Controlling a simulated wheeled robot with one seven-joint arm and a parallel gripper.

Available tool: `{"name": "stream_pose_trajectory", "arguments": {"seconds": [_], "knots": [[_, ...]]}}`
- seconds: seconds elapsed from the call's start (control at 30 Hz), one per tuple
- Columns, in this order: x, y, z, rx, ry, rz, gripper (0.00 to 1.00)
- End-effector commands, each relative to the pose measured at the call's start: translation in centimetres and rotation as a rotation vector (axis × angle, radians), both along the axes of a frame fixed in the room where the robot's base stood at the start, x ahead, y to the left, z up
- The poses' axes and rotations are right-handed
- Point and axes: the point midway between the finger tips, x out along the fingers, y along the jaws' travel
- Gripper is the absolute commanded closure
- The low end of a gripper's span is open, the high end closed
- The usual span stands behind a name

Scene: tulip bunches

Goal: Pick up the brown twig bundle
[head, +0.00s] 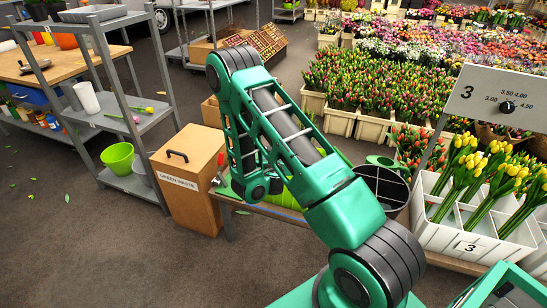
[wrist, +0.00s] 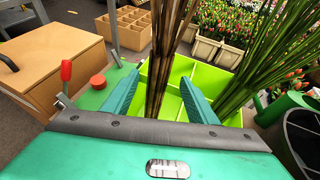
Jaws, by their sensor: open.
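The brown twig bundle (wrist: 163,62) stands roughly upright in the wrist view, its lower end in a lime-green divided box (wrist: 232,82). My gripper (wrist: 159,78) is open, with one green finger on each side of the bundle in the picture. Gaps show between the twigs and both fingers, but I cannot tell how deep the bundle sits between them. In the head view my arm hides the bundle and the fingers; only parts of the lime-green box (head: 283,196) show.
Tall green stems (wrist: 262,55) lean up to the right, close to the right finger. A dark divided bucket (head: 383,187) stands right of the box. A wooden green-waste bin (head: 187,190) stands left. A red-handled lever (wrist: 66,75) is near the left finger.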

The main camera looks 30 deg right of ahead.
Motion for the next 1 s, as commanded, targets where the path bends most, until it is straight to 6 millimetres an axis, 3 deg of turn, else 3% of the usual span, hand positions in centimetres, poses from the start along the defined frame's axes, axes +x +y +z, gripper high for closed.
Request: {"name": "stream_pose_trajectory", "arguments": {"seconds": [0.37, 0.67, 0.9, 1.0], "knots": [[3.5, -2.0, -1.6, 0.002, -0.002, -0.003, 0.47], [3.8, -2.1, -1.8, 0.001, -0.001, 0.0, 0.47], [3.8, -2.1, -1.8, 0.001, -0.001, 0.0, 0.98], [3.8, -2.1, -1.7, 0.0, -0.001, 0.0, 0.98]]}}
